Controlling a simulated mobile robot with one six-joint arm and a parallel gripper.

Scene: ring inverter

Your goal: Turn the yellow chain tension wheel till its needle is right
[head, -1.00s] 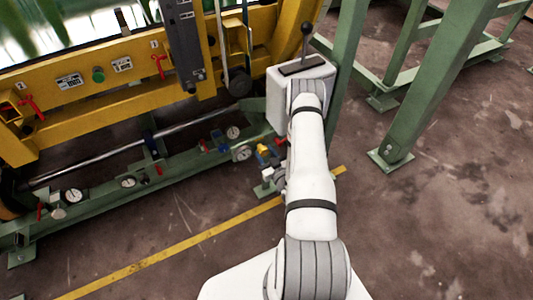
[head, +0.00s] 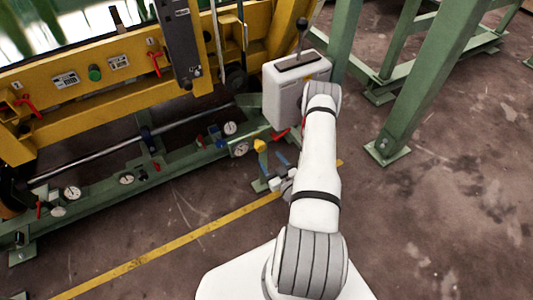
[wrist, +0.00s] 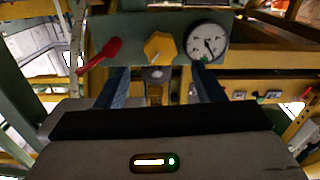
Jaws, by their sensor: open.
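The yellow chain tension wheel (wrist: 160,47) is a lobed knob on a green panel, near the top middle of the wrist view. It also shows in the head view (head: 260,145). A round white gauge (wrist: 208,42) sits just right of it; its dark needle seems to point down and right, with a small green mark near the dial's lower edge. The gauge shows in the head view (head: 240,150) too. My gripper (head: 277,171) is open and empty, apart from the wheel and on its near side. In the wrist view, its blue fingers (wrist: 163,84) stand below and either side of the wheel.
A red lever (wrist: 99,55) is left of the wheel in the wrist view. A grey box with a black-knobbed lever (head: 297,85) stands close beyond my arm. Green posts (head: 425,80) rise at the right. Open floor lies in front of the yellow line (head: 170,235).

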